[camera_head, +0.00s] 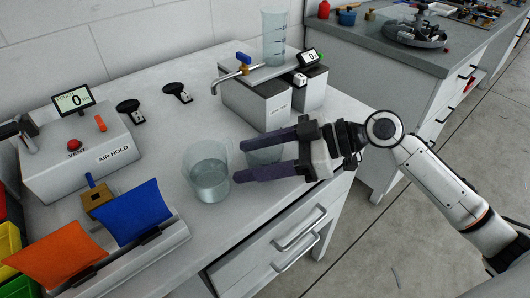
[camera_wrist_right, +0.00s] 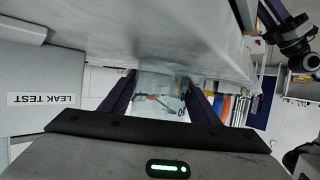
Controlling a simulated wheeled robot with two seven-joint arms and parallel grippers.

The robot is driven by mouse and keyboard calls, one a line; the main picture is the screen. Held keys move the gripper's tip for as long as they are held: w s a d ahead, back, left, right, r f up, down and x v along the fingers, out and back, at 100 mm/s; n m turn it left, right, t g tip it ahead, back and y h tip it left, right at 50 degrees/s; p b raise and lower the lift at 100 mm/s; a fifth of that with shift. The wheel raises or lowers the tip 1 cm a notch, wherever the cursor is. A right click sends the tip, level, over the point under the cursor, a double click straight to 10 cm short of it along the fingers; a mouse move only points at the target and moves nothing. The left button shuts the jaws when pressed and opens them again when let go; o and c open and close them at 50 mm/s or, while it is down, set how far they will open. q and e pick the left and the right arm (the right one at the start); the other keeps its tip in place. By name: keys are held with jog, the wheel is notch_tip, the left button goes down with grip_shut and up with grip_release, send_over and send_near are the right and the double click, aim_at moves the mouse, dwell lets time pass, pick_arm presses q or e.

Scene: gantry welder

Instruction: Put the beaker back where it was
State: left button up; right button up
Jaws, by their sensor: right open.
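A clear glass beaker (camera_head: 265,153) stands on the white bench, partly hidden by my right gripper. My right gripper (camera_head: 239,160) is open, its two dark fingers reaching left on either side of this beaker. In the right wrist view the clear beaker (camera_wrist_right: 160,88) shows between the fingers; I cannot tell whether they touch it. A second, larger beaker (camera_head: 208,176) with clear liquid stands just left of the fingertips.
The leak test box (camera_head: 258,101) with a tap and a tall clear cylinder (camera_head: 274,40) stands behind the gripper. The air hold box (camera_head: 80,150), orange cushion (camera_head: 58,253) and blue cushion (camera_head: 131,212) are at left. The bench's front edge with drawers lies below the gripper.

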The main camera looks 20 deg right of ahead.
jog(key=shift+s+d+r, duration=0.15)
jog(key=shift+d, duration=0.2)
jog(key=b+v, duration=0.1)
jog(key=v, duration=0.8)
jog(key=shift+s+d+r, duration=0.15)
jog(key=shift+s+d, duration=0.05)
jog(key=shift+d, duration=0.05)
pick_arm(q)
jog(key=shift+w+f, duration=0.1)
jog(key=shift+w, duration=0.2)
pick_arm(e)
jog(key=shift+v, duration=0.85)
pick_arm(q)
jog(key=shift+s+f, duration=0.3)
pick_arm(e)
jog(key=shift+a+r, duration=0.1)
